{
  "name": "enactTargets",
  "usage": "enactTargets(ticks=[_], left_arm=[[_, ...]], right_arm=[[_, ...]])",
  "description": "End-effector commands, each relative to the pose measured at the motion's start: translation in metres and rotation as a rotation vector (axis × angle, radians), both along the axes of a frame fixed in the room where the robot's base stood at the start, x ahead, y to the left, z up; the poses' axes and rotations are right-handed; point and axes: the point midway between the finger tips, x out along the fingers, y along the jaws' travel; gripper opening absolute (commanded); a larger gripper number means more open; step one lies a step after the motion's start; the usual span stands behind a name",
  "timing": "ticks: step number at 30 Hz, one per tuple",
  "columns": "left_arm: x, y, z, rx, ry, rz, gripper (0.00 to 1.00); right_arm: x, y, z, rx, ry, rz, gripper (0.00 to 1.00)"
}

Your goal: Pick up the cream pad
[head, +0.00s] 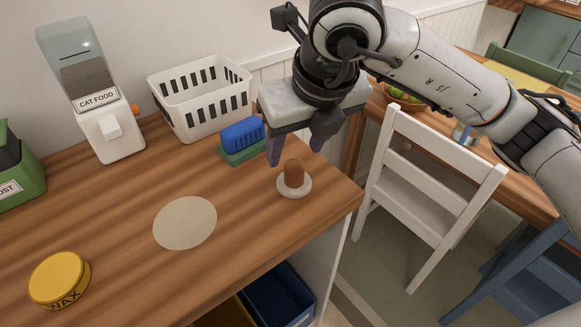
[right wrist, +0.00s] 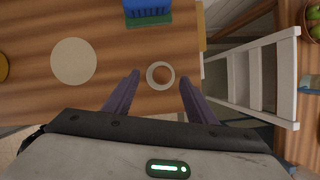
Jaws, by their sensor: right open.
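A small round cream pad (head: 285,191) with an upright brown knob (head: 294,172) sits on the wooden counter near its right end. It also shows in the right wrist view, the pad (right wrist: 151,76) as a pale ring around the knob (right wrist: 163,73). My right gripper (head: 296,153) is open and points down above the pad. In the right wrist view its two fingers (right wrist: 160,79) stand on either side of the pad, with nothing between them touching. A flat, beige disc (head: 185,222) lies to the left on the counter. My left gripper is out of view.
A cat food dispenser (head: 110,125) and yellow wax tin (head: 58,278) are further left. A white chair (head: 430,190) stands right of the counter edge.

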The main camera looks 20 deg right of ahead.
Motion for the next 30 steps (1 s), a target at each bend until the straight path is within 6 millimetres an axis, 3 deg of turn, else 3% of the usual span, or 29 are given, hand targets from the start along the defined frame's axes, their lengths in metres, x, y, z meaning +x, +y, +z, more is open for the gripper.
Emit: enactTargets(ticks=[5, 16, 26, 30], left_arm=[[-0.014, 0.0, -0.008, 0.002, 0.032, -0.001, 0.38], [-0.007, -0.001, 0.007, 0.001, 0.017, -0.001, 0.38], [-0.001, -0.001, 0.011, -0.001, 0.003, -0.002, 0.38], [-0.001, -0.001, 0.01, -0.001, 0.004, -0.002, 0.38]], right_arm=[[0.006, 0.0, -0.017, 0.0, 0.003, -0.001, 0.51], [0.017, -0.004, -0.062, 0.001, 0.004, 0.001, 0.51], [0.021, -0.003, -0.069, 0.002, 0.0, 0.003, 0.51], [0.021, -0.003, -0.069, 0.002, 0.0, 0.003, 0.28]])
